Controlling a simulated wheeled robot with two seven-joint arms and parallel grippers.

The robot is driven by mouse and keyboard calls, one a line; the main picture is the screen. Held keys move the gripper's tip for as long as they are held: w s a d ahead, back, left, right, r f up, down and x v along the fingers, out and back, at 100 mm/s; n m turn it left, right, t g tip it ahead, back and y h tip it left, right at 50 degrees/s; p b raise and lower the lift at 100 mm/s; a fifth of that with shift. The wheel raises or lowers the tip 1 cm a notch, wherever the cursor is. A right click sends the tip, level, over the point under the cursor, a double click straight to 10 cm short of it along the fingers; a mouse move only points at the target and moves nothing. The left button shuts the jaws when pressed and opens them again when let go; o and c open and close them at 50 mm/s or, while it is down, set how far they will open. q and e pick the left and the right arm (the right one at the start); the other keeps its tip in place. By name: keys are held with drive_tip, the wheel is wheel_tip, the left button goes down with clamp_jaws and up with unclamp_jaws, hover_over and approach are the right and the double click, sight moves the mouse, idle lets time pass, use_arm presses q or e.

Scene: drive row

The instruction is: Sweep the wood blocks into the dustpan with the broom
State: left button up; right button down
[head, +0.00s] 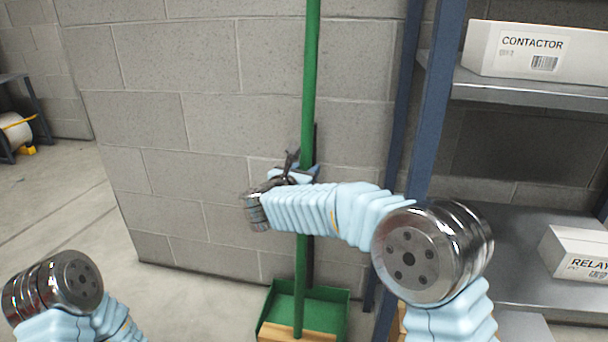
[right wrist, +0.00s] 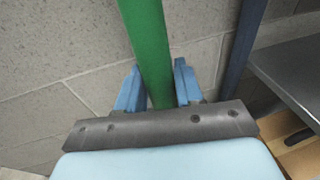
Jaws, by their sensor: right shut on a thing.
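The broom has a long green handle (head: 311,60) that stands nearly upright in front of the block wall. Its wooden head (head: 285,335) shows at the bottom edge of the head view. A green dustpan (head: 338,318) is on the floor right by the broom head; a thin dark upright bar shows behind the handle above it. My right gripper (head: 297,174) is shut on the broom handle at mid height. In the right wrist view its blue fingers (right wrist: 158,88) sit on either side of the green handle (right wrist: 148,40). My left gripper is out of view. I see no loose wood blocks.
A grey block wall (head: 190,110) stands close behind the broom. A blue-post shelf (head: 432,110) on the right holds a CONTACTOR box (head: 530,50) and a RELAY box (head: 580,255). Open concrete floor (head: 60,205) lies to the left. A cable reel (head: 15,132) is far left.

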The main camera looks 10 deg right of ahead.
sight(307, 150)
drive_tip(key=shift+w+r, duration=0.1)
drive_tip(key=shift+r, duration=0.1)
idle(0.3)
drive_tip(key=shift+s+a+r+p, duration=0.15)
drive_tip(key=shift+s+r, duration=0.35)
drive_tip(key=shift+r, duration=0.5)
drive_tip(key=shift+s+a+r+p, duration=0.1)
drive_tip(key=shift+s+r, duration=0.35)
drive_tip(key=shift+r, duration=0.5)
drive_tip(key=shift+s+a+r+p, duration=0.15)
drive_tip(key=shift+s+r, duration=0.35)
drive_tip(key=shift+r, duration=0.5)
drive_tip(key=shift+s+a+b, duration=0.2)
drive_tip(key=shift+s+b, duration=0.2)
drive_tip(key=shift+b, duration=0.05)
drive_tip(key=s+d+b+v, duration=0.1)
drive_tip(key=d+b+v, duration=0.2)
drive_tip(key=v, duration=1.4)
drive_tip(key=shift+s+r+b, duration=0.15)
drive_tip(key=shift+s+b, duration=0.15)
drive_tip(key=shift+b, duration=1.95)
drive_tip(key=shift+s+a, duration=0.1)
